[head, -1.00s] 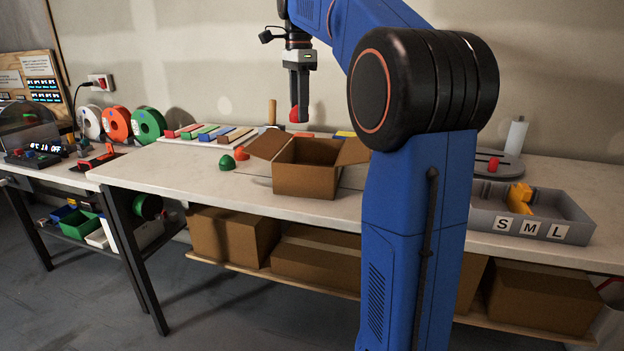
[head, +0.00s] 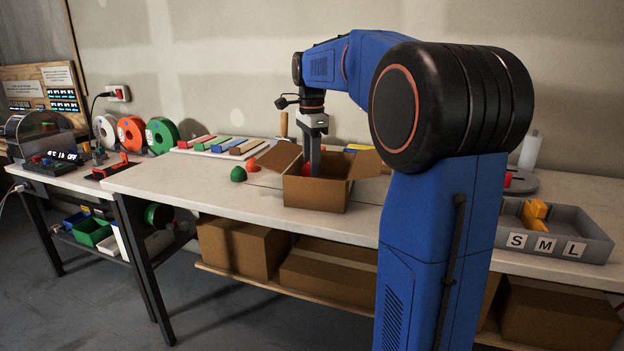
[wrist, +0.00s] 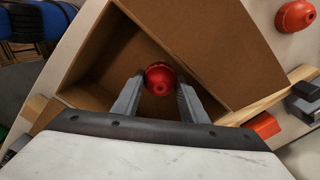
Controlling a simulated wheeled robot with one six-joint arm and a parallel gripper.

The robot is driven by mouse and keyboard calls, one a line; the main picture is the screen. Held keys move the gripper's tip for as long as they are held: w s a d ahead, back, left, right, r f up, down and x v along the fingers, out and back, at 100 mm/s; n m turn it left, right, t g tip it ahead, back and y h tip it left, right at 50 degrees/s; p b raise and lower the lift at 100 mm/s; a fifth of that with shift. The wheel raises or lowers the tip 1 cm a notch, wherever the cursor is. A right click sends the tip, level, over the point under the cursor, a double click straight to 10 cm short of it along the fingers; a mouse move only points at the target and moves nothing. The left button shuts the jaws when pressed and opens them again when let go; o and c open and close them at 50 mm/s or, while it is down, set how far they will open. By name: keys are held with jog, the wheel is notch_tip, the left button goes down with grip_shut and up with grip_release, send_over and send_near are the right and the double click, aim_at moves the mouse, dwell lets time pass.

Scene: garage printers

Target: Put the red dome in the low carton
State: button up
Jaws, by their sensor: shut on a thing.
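The low carton (head: 316,195) is an open brown cardboard box on the workbench with its flaps spread. My gripper (wrist: 160,92) is shut on the red dome (wrist: 160,78), which sits between the fingertips. In the head view my gripper (head: 313,160) points down into the carton's opening, and a bit of red shows at the fingers. The carton's front wall hides the fingertips there. In the wrist view the carton's inner walls (wrist: 205,40) surround the dome. I cannot tell whether the dome touches the carton floor.
A green dome (head: 238,174) and an orange-red dome (head: 252,165) stand on the bench left of the carton. Coloured bars (head: 222,145) lie on a board behind. A grey tray (head: 585,248) marked S M L is at the right. Bench left of the domes is clear.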

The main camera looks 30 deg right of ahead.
jog(key=shift+f, duration=2.05)
jog(key=shift+f, duration=0.15)
jog(key=o, duration=0.7)
jog(key=shift+o, duration=0.2)
notch_tip(320, 180, up, 12)
jog(key=shift+r, duration=0.15)
